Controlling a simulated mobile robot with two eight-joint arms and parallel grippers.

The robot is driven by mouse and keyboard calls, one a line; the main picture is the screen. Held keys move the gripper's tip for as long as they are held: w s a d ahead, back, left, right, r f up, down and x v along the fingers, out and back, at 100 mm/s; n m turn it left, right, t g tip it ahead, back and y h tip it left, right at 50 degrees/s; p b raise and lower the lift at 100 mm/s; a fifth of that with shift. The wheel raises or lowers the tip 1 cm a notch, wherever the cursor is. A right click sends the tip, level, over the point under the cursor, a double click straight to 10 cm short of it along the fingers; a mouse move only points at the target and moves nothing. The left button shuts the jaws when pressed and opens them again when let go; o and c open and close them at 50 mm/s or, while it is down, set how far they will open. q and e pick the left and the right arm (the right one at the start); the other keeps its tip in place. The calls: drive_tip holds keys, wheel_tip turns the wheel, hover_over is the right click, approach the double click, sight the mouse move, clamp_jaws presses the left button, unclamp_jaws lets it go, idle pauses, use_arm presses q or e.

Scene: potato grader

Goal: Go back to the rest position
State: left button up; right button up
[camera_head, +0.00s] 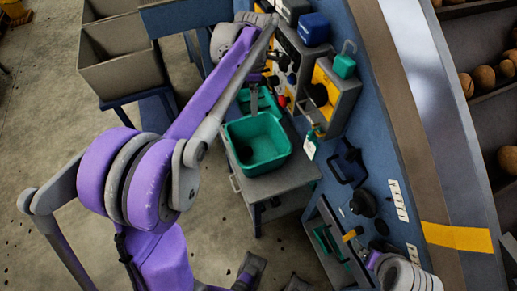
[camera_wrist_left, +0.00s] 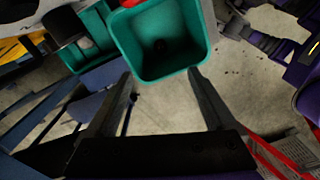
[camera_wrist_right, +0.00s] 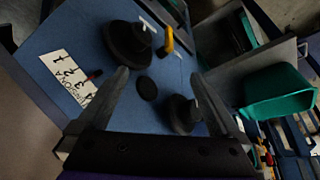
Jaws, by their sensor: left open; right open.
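My left arm crosses the head view from the lower left. Its gripper (camera_head: 254,101) is over the green bins near the wall panel. In the left wrist view this gripper (camera_wrist_left: 161,76) is open, with nothing between its fingers and a green bin (camera_wrist_left: 148,75) beyond the tips. In the right wrist view my right gripper (camera_wrist_right: 160,75) is open and empty. It faces a blue panel (camera_wrist_right: 60,30) with black knobs (camera_wrist_right: 183,115). Part of my right arm shows at the lower right of the head view; its fingers cannot be made out there.
A green bin (camera_head: 286,136) stands on a grey cart (camera_head: 285,179). Grey crates (camera_head: 122,75) stand at the upper left. A yellow-framed box (camera_head: 335,95) and a blue box (camera_head: 313,28) are on the blue wall. Potatoes (camera_head: 484,77) lie on racks at the right. Open floor (camera_head: 45,110) is at left.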

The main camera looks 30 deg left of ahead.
idle(0.3)
use_arm(q)
drive_tip(key=s+d+m+t+p, duration=0.2)
drive_tip(key=s+d+m, duration=0.3)
drive_tip(key=s+m, duration=0.6)
drive_tip(key=s+d+m+t+p, duration=0.3)
drive_tip(key=s+d+m+p, duration=0.2)
drive_tip(key=s+m, duration=0.5)
drive_tip(key=m, duration=0.3)
drive_tip(key=shift+s+f+t, duration=0.3)
drive_tip(key=shift+s+f, duration=0.1)
drive_tip(key=shift+a, duration=0.1)
